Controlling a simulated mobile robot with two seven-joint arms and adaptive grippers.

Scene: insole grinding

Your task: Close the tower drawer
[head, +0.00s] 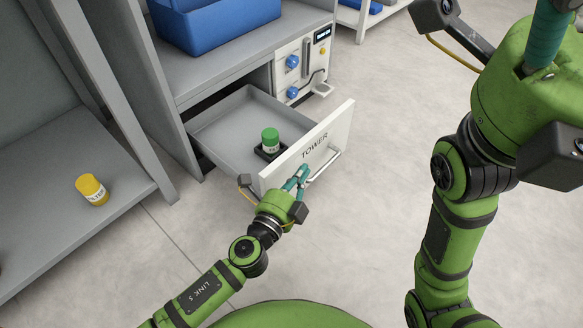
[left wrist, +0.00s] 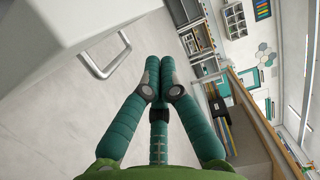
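The tower drawer (head: 237,122) is pulled out from the grey cabinet. Its white front (head: 330,125) reads TOWER and carries a metal bar handle (head: 323,167). A green-capped jar (head: 270,140) stands in a dark holder inside it. My left gripper (head: 302,172) is in front of the drawer front, near the handle's left end. In the left wrist view its teal fingertips (left wrist: 160,64) meet with nothing between them, and the handle (left wrist: 106,62) shows to their left, apart from them. My right gripper (head: 548,38) is at the upper right, partly out of frame; its fingertips are hidden.
A blue bin (head: 215,22) sits on the cabinet top. A control panel (head: 303,65) with blue knobs is beside the drawer bay. A yellow-capped jar (head: 92,190) is on the left shelf. The floor (head: 400,110) right of the drawer is clear.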

